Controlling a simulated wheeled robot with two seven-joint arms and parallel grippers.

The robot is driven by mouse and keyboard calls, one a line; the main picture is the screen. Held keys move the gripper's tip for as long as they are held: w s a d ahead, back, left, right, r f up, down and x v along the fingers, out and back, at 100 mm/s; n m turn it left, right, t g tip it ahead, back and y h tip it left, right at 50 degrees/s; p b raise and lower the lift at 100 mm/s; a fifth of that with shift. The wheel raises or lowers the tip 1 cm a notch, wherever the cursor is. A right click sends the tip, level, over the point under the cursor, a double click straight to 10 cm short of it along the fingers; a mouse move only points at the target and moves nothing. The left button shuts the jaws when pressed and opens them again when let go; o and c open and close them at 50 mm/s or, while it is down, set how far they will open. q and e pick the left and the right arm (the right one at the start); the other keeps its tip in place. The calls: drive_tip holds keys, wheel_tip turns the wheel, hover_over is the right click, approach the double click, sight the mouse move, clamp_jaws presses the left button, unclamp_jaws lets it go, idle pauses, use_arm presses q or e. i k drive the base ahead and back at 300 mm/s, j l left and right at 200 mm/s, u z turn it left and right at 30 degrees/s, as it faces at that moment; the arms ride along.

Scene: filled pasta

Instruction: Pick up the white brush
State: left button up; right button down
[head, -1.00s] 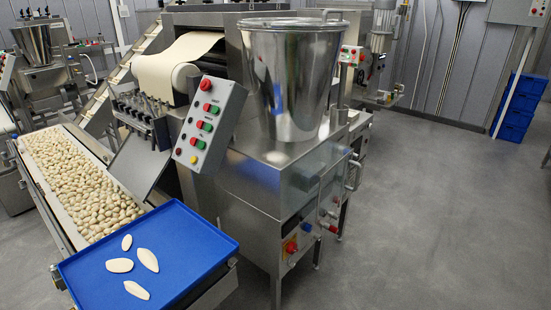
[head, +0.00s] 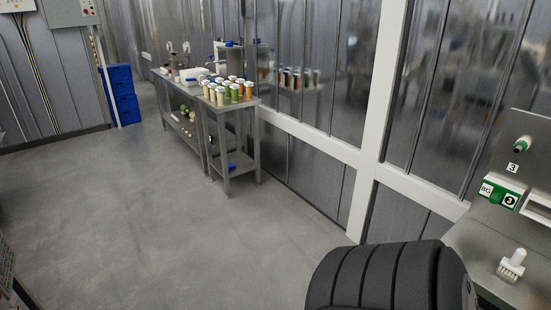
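A white brush (head: 513,264) with a short upright handle shows at the lower right of the head view. It is on a grey metal surface (head: 480,243) at the right edge, bristles toward the lower left. Neither of my grippers is in view. Nothing is seen touching the brush.
Beside the brush are a green-and-white labelled holder (head: 502,192) and a green-tipped fitting (head: 522,144). A steel table (head: 231,110) with several jars stands along the glass wall. Blue crates (head: 122,95) are stacked at the back left. The grey floor (head: 170,220) is open.

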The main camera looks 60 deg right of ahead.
sight(512, 264)
drive_tip(key=z, duration=3.4)
